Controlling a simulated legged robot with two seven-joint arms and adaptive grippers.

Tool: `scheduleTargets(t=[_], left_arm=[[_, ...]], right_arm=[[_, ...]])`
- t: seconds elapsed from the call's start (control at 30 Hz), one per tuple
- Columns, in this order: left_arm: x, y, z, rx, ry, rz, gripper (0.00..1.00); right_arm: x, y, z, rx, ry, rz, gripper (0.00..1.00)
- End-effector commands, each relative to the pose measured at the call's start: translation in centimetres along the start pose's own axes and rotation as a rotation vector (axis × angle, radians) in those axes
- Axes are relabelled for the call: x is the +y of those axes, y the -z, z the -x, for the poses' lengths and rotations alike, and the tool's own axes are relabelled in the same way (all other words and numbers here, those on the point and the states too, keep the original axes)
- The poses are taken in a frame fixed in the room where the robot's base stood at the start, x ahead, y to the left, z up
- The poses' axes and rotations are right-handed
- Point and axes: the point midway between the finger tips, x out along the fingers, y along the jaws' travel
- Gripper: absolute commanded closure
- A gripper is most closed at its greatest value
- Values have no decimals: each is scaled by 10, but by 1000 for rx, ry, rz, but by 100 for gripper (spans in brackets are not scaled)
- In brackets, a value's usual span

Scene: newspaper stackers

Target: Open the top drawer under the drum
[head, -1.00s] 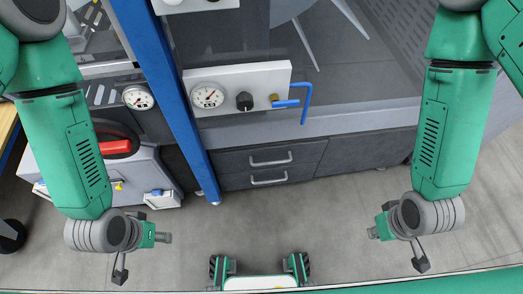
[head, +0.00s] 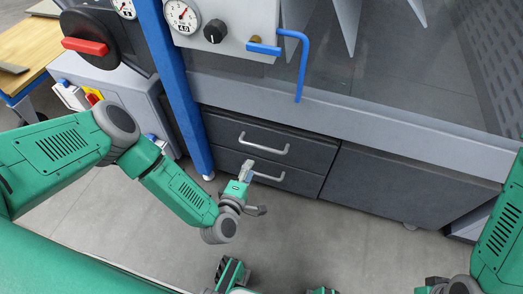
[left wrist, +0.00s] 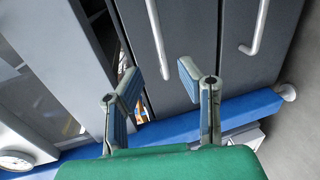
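The top drawer (head: 215,128) is a dark grey front with a silver bar handle (head: 264,143), below the machine's grey ledge. It looks shut. Its handle also shows in the left wrist view (left wrist: 155,40), just beyond the fingertips. A second drawer with its own handle (head: 263,175) lies directly below and looks shut. My left gripper (head: 246,170) is in front of the drawers, near the lower handle in the picture. In the left wrist view its fingers (left wrist: 160,82) are spread with nothing between them. My right gripper (head: 440,284) is partly cut off at the bottom edge.
A blue post (head: 178,90) stands left of the drawers. A panel with a gauge, black knob and blue bent lever (head: 303,65) is above them. A plain dark cabinet front (head: 400,190) is to the right. A grey unit with a red handle (head: 85,46) stands left. Floor in front is clear.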

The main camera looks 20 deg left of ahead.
Motion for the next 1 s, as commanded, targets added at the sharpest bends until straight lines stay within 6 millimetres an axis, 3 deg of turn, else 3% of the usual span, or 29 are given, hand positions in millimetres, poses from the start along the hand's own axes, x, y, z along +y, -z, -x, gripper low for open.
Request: scheduleTargets(t=[0.3,0.5,0.7,0.97,1.0], left_arm=[[-3,-2,-69,-1,-1,-4,68],[-2,-2,-101,-3,0,-3,68],[-1,-3,-115,-3,3,-4,68],[0,-3,-116,-4,3,-4,68],[0,-3,-116,-4,3,-4,71]], right_arm=[[0,-2,-28,-1,-1,-1,100],[0,-2,-40,-1,-1,-1,100],[0,-3,-44,-1,-1,-1,100],[0,-3,-44,-1,-1,-1,100],[0,-3,-44,-1,-1,-1,100]])
